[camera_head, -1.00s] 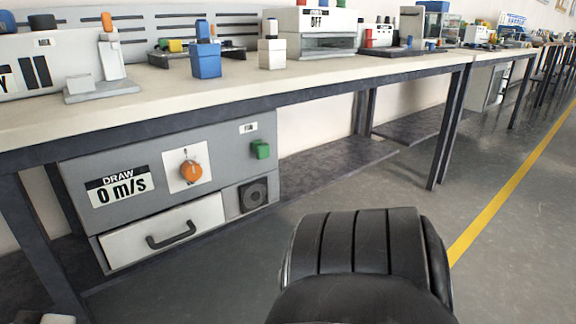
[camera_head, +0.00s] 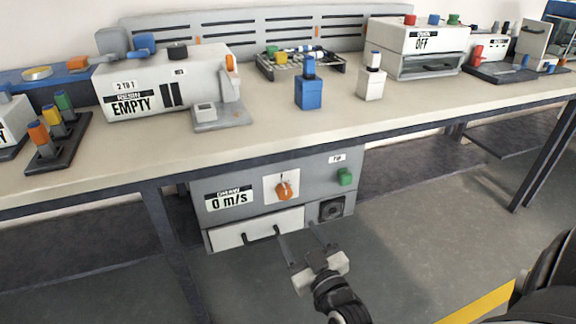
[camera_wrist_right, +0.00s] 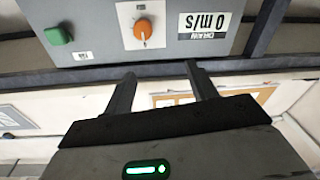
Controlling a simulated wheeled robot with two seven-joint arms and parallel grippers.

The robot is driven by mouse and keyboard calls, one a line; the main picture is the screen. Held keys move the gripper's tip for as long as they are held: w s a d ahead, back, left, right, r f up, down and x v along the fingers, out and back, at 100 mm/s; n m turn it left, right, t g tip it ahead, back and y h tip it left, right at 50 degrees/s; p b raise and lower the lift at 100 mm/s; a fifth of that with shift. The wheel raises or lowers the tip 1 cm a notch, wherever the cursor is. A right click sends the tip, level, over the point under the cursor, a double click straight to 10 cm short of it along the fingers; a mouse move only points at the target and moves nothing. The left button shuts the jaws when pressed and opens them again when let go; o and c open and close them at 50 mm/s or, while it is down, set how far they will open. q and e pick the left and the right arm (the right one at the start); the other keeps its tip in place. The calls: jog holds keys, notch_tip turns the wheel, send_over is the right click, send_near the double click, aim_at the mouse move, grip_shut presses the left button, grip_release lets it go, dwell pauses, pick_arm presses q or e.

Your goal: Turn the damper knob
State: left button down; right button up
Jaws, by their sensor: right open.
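The orange damper knob (camera_head: 284,190) sits on a white square plate on the grey DRAW unit (camera_head: 325,196) under the bench. The unit's display reads 0 m/s. In the right wrist view, the picture is upside down and the knob (camera_wrist_right: 142,29) shows ahead of the fingers. My right gripper (camera_head: 296,232) is open and empty, low in front of the unit's drawer, below the knob. Its fingertips (camera_wrist_right: 160,70) are apart from the knob. My left gripper is not in view.
A green button (camera_head: 345,177) is right of the knob, with a dark round port below it. The bench top (camera_head: 270,125) overhangs the unit and bears several devices. Bench legs stand to the left and far right.

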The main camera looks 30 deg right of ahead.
aim_at(286, 196)
jog(key=shift+m+g+h, duration=0.3)
jog(key=shift+g+h, duration=0.2)
jog(key=shift+h, duration=0.2)
jog(key=b+x, duration=0.1)
jog(key=x, duration=0.3)
jog(key=d+f+x, duration=0.1)
jog(key=x, duration=0.4)
jog(key=d+b+x, duration=0.1)
jog(key=x, duration=0.4)
jog(key=shift+s+d+f+b, duration=0.1)
jog(key=shift+s+f+b, duration=0.15)
jog(key=shift+s+b, duration=0.1)
jog(key=shift+w+d+r, duration=0.1)
jog(key=shift+w, duration=0.45)
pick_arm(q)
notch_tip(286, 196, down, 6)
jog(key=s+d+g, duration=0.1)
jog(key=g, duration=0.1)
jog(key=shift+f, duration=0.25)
pick_arm(e)
jog(key=c, duration=1)
